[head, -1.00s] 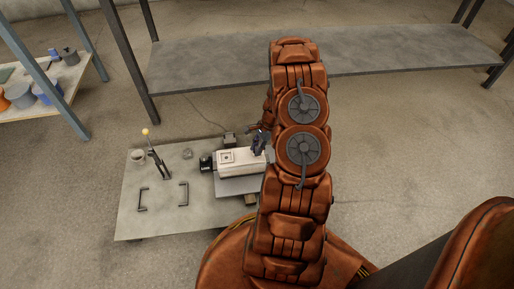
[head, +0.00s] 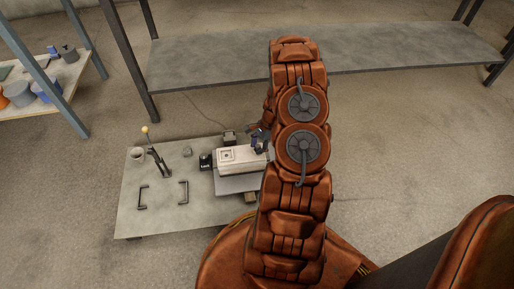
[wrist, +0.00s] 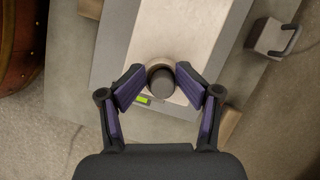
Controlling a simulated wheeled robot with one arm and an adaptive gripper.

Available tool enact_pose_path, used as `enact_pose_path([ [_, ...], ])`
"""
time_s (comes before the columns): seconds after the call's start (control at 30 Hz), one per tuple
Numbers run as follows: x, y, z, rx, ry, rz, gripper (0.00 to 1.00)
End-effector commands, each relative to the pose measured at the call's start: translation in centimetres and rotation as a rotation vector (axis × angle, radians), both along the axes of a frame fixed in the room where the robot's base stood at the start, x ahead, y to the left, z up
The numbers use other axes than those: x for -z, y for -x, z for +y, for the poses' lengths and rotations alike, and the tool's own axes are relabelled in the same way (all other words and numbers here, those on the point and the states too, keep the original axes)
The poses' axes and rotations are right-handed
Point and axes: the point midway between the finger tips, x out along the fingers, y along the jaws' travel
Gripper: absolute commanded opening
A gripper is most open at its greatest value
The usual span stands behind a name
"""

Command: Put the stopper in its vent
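A dark grey round piece (wrist: 162,82), which looks like the stopper, sits between my fingertips in the wrist view, with a darker ring at its edge. It is over one end of the pale box (wrist: 190,32). My gripper (wrist: 161,76) has a purple-padded finger on each side of it, the tips very close to its sides; I cannot tell whether they touch. In the head view, my gripper (head: 260,143) is at the right end of the pale box (head: 238,164), partly hidden by my arm.
A small handled block (wrist: 272,38) is beyond the box. A large grey shelf (head: 215,68) stands behind.

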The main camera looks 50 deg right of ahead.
Motion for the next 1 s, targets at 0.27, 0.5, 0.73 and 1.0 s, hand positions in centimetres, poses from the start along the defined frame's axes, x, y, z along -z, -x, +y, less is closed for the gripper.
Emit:
enact_pose_path([
  [0.27, -0.1, -0.1, 0.1, -0.001, -0.001, 0.000, 0.53],
  [0.5, -1.6, 0.1, -0.6, 0.000, 0.001, -0.002, 0.53],
  [0.73, -5.6, 0.5, -2.2, 0.000, 0.002, -0.004, 0.53],
  [1.0, -9.7, 1.0, -3.8, 0.000, 0.002, -0.004, 0.53],
])
